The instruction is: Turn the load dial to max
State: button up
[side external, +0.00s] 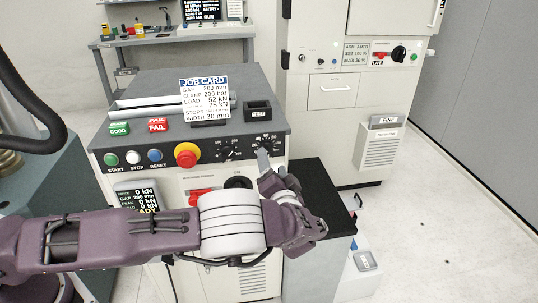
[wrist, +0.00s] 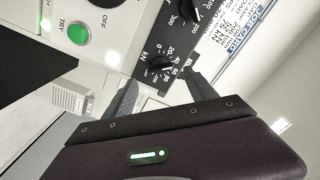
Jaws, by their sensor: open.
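The load dial (wrist: 162,66) is a small black knob with a kN scale on a black plate in the wrist view. In the side external view the dial (side external: 264,142) is at the right end of the machine's sloped front panel, partly hidden by my gripper. My gripper (side external: 267,160) is just in front of it. In the wrist view my gripper (wrist: 162,88) is open, one finger towards each side of the dial, with nothing held. I cannot tell whether a finger touches the knob. The exact setting of its pointer is too small to read.
A second dial (side external: 228,151) sits left of the load dial, with the red emergency stop (side external: 187,154) beyond it. A job card (side external: 205,98) stands on the machine top. A display (side external: 137,198) reads 0 kN. A green TRY button (wrist: 79,33) lies left of the dial in the wrist view.

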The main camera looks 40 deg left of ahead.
aim_at(269, 153)
jog(key=x, duration=0.5)
jog(key=shift+a, duration=0.1)
jog(key=c, duration=1.4)
